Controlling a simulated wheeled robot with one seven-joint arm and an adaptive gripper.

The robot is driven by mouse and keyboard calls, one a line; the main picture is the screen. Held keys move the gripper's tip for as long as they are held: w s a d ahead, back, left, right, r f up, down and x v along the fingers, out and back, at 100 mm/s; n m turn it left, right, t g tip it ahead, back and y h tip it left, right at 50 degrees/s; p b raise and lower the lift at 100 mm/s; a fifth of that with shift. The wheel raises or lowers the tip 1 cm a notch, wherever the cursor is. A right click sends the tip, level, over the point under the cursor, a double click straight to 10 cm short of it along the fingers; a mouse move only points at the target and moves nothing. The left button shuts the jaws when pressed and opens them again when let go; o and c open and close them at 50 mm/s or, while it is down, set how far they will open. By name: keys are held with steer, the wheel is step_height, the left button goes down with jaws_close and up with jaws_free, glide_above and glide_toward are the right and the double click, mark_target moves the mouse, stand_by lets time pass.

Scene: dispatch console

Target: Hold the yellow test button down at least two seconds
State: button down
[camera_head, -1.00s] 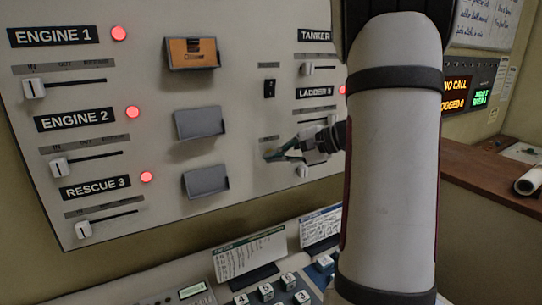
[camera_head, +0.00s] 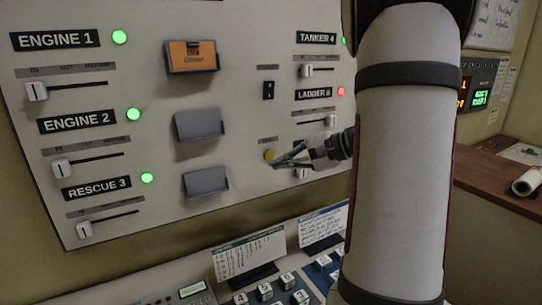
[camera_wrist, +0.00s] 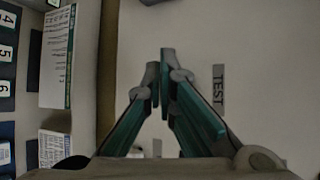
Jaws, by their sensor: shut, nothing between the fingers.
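The yellow test button (camera_head: 269,155) is on the upright grey panel, below a small label. My gripper (camera_head: 277,163) is at the panel, its fingertips just right of and below the button; whether they touch it cannot be told. In the wrist view my gripper (camera_wrist: 159,55) has its teal fingers together, with nothing between them. A TEST label (camera_wrist: 218,87) shows on the panel to the right of the fingertips. The button does not show in the wrist view.
Lamps at Engine 1 (camera_head: 120,37), Engine 2 (camera_head: 134,114) and Rescue 3 (camera_head: 147,178) are green; the Ladder lamp (camera_head: 340,91) is red. A slider (camera_head: 331,121) and a black switch (camera_head: 268,90) sit near my gripper. A keyed desk (camera_head: 265,291) lies below.

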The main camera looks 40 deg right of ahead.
steer(key=s, duration=0.2)
steer(key=shift+s+a, duration=0.35)
steer(key=shift+a, duration=0.05)
stand_by(0.3)
steer(key=s+a+r+n+g+y, duration=0.2)
steer(key=a+n+g, duration=0.35)
steer(key=a, duration=1.05)
steer(key=s+a+n+h, duration=0.7)
steer(key=s+a+n, duration=0.4)
steer(key=s, duration=0.1)
steer(key=shift+r+g, duration=0.2)
steer(key=shift+g, duration=0.15)
